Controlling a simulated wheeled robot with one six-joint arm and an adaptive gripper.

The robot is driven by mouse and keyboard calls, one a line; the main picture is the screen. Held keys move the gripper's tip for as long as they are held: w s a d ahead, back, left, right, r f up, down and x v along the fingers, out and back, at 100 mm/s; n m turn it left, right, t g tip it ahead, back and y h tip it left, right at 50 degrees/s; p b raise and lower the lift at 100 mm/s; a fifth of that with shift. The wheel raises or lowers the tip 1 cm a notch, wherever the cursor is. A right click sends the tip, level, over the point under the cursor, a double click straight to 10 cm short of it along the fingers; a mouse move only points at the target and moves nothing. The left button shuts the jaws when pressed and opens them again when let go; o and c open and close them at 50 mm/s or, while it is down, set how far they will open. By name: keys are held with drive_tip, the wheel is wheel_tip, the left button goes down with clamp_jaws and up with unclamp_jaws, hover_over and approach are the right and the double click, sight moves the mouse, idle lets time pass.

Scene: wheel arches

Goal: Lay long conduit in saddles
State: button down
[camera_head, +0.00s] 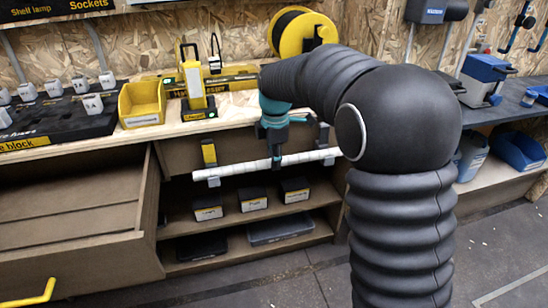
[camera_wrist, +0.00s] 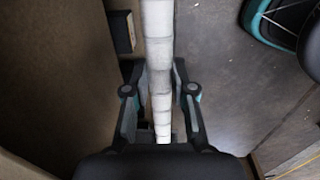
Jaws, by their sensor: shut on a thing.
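The long white conduit (camera_head: 245,167) lies nearly level across the front of the bench, its right end slightly higher in the picture. My gripper (camera_head: 276,162) points down and is shut on it near the middle. In the wrist view the conduit (camera_wrist: 159,50) runs lengthwise between the two fingers of my gripper (camera_wrist: 160,75). A grey saddle (camera_head: 213,180) shows at the conduit's left part, below a yellow-marked bracket (camera_head: 209,153). Another saddle (camera_head: 328,160) shows near the right end, partly behind my arm. I cannot tell whether the conduit is seated in either saddle.
Below the conduit, a shelf (camera_head: 180,226) carries several small black boxes (camera_head: 253,199). An open drawer (camera_head: 75,215) juts out at left. On the bench above stand a yellow bin (camera_head: 141,102) and a yellow tool (camera_head: 194,85). Floor (camera_head: 300,280) is clear in front.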

drive_tip(key=shift+f, duration=0.1)
drive_tip(key=c, duration=0.9)
unclamp_jaws()
drive_tip(key=shift+o, duration=0.4)
drive_tip(key=o, duration=0.4)
